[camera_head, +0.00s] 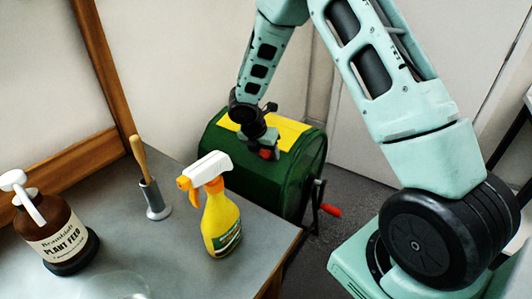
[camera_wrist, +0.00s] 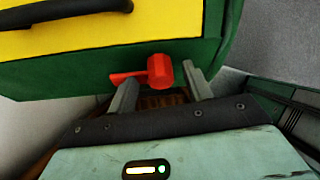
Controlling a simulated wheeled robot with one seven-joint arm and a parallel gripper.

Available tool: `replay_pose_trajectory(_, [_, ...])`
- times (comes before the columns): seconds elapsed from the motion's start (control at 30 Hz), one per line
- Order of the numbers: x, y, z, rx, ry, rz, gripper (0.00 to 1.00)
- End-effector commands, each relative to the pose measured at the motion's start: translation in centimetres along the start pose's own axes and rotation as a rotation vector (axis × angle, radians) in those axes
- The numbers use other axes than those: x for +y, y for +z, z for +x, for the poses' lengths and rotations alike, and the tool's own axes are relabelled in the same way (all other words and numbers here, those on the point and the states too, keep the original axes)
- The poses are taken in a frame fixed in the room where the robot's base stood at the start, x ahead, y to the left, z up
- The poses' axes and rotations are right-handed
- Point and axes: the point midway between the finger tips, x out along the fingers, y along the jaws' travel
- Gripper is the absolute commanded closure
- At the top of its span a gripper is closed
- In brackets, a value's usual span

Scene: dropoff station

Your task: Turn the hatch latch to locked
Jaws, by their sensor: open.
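A green drum (camera_head: 255,172) with a yellow hatch (camera_head: 290,128) stands beyond the table. The hatch (camera_wrist: 150,22) fills the upper part of the wrist view, with a black handle (camera_wrist: 70,16) on it. The red hatch latch (camera_wrist: 158,71) sits on the green drum wall just below the hatch edge, its short arm pointing left in the wrist view. My gripper (camera_wrist: 160,76) is open, with one finger on each side of the latch; I cannot tell whether either finger touches it. In the head view my gripper (camera_head: 265,140) mostly hides the latch (camera_head: 267,154).
A crank with a red grip (camera_head: 331,210) sticks out of the drum's right side. On the grey table (camera_head: 180,262) stand a yellow spray bottle (camera_head: 221,222), a brown plant feed bottle (camera_head: 55,232) and a metal holder (camera_head: 154,200) with a wooden-handled tool.

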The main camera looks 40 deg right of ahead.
Motion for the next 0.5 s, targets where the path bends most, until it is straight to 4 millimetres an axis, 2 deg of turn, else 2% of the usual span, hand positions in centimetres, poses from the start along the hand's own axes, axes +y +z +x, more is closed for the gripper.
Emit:
replay_pose_trajectory(0.3, [0.01,-0.01,0.27,0.001,0.0,0.001,0.5])
replay_pose_trajectory(0.47, [0.01,-0.02,0.25,0.0,0.0,0.0,0.94])
replay_pose_trajectory(0.5, [0.01,-0.03,0.25,0.001,0.0,0.0,0.94])
